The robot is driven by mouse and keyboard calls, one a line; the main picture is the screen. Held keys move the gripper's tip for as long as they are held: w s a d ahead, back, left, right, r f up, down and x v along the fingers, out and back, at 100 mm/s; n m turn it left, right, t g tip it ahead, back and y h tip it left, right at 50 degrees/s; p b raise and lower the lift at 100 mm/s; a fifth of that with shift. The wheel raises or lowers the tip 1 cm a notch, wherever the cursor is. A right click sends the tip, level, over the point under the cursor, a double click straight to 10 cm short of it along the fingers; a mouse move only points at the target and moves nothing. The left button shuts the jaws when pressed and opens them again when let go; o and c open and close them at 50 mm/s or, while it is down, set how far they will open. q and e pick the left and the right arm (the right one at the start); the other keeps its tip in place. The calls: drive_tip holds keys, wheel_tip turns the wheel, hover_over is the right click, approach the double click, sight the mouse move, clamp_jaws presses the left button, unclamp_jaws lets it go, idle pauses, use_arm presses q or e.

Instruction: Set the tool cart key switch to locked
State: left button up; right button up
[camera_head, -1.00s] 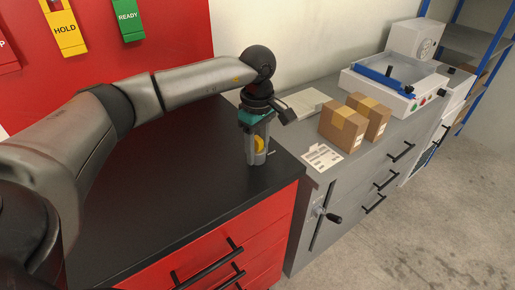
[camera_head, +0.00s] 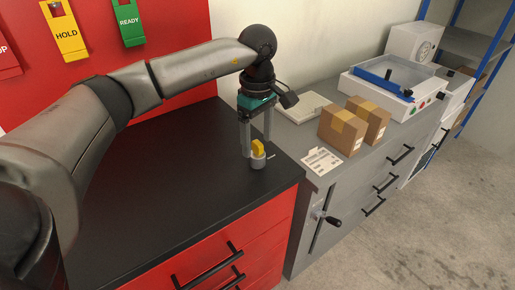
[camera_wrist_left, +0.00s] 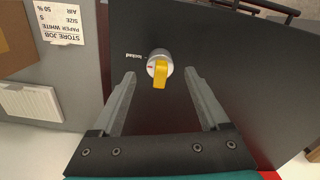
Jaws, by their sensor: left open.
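The key switch (camera_head: 258,160) is a small grey cylinder with a yellow key or knob (camera_head: 258,147) on top. It stands on the black top of the red tool cart (camera_head: 170,160), near the right edge. In the left wrist view the switch (camera_wrist_left: 151,62) shows beyond the fingertips, its yellow knob (camera_wrist_left: 160,76) pointing down the picture. A red mark and a small label (camera_wrist_left: 134,56) are at its left; the label is too small to read surely. My left gripper (camera_head: 257,153) is open and points down above the switch, its fingers apart on either side, not gripping it.
Right of the cart, a grey cabinet (camera_head: 338,205) carries two cardboard boxes (camera_head: 345,128), a printed sheet (camera_head: 321,161) and a white machine with a blue bar (camera_head: 385,82). A red board with hanging tags (camera_head: 64,30) stands behind. The cart's front top is clear.

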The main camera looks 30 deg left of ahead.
use_arm(q)
wheel_tip(320, 180, up, 11)
drive_tip(key=p, duration=0.1)
drive_tip(key=shift+f, duration=0.2)
